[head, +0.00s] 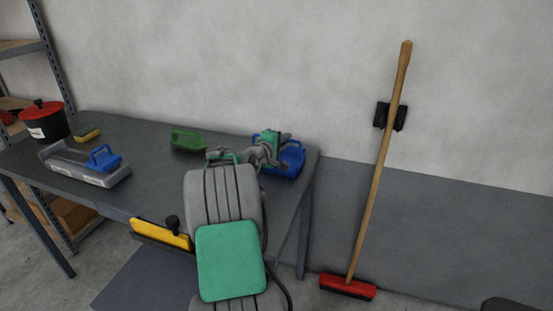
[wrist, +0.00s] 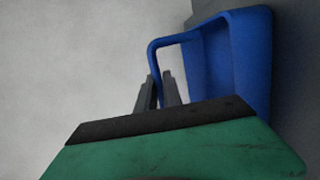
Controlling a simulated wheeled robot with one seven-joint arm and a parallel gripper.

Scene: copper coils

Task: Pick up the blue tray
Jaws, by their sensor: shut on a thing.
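The blue tray (head: 291,161) is at the right end of the grey table, partly hidden behind my gripper (head: 278,151) in the head view. In the wrist view the blue tray (wrist: 232,62) fills the upper right, with its walls and a rounded rim or handle at its left. The two fingers of my gripper (wrist: 160,92) stand on either side of that left blue edge and are shut on it. The green and black gripper body hides the lower part of the tray. I cannot tell whether the tray touches the table.
On the grey table (head: 145,170) are a green object (head: 186,140), a grey case with a blue handle (head: 85,166), a yellow sponge-like block (head: 87,134) and a red-lidded black pot (head: 45,121). A broom (head: 378,170) leans on the wall at right.

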